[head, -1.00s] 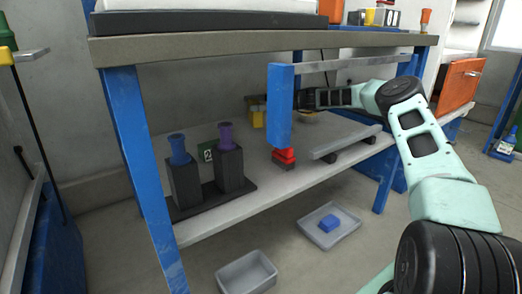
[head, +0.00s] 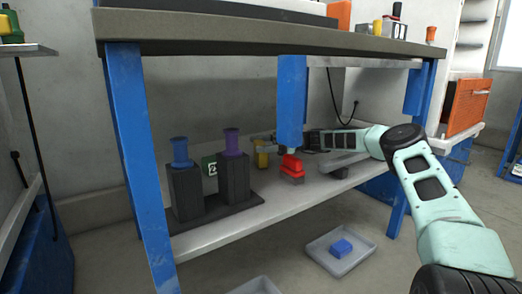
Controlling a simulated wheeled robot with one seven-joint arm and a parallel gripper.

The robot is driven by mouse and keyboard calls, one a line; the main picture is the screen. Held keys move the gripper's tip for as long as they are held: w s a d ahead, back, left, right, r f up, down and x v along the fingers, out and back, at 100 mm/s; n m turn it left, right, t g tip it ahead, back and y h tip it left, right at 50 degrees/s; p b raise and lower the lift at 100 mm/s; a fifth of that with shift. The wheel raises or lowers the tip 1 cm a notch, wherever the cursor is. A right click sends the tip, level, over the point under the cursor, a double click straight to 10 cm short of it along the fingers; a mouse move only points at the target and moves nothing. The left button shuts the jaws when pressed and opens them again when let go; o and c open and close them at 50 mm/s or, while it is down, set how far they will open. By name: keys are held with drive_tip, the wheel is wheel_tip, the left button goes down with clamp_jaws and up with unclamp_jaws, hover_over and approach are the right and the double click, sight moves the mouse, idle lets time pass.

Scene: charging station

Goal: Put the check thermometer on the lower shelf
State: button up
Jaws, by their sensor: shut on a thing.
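My gripper (head: 268,137) reaches in under the worktop from the right, partly hidden behind a blue hanging post. It is shut on a small yellow thing (head: 262,157), probably the check thermometer, which hangs below the fingers just above or on the lower shelf. I cannot tell whether it touches the shelf. The lower shelf (head: 225,230) is a pale board between the blue legs of the bench. The fingertips are small and dark in this view.
A black stand on the shelf's left holds a blue cylinder (head: 180,150) and a purple cylinder (head: 232,142). A red thing (head: 292,165) stands right of the yellow one. A grey bar (head: 345,166) lies further right. A tray with a blue block (head: 341,248) is on the floor.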

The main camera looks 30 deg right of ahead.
drive_tip(key=o, duration=0.9)
drive_tip(key=shift+f, duration=0.1)
drive_tip(key=shift+c, duration=0.2)
drive_tip(key=p+v, duration=0.1)
drive_tip(key=v, duration=0.1)
drive_tip(key=p+v, duration=0.4)
drive_tip(key=shift+d+r, duration=0.25)
drive_tip(key=shift+r, duration=0.1)
drive_tip(key=shift+s+d+f, duration=0.2)
drive_tip(key=shift+s+d, duration=0.05)
drive_tip(key=shift+d, duration=0.2)
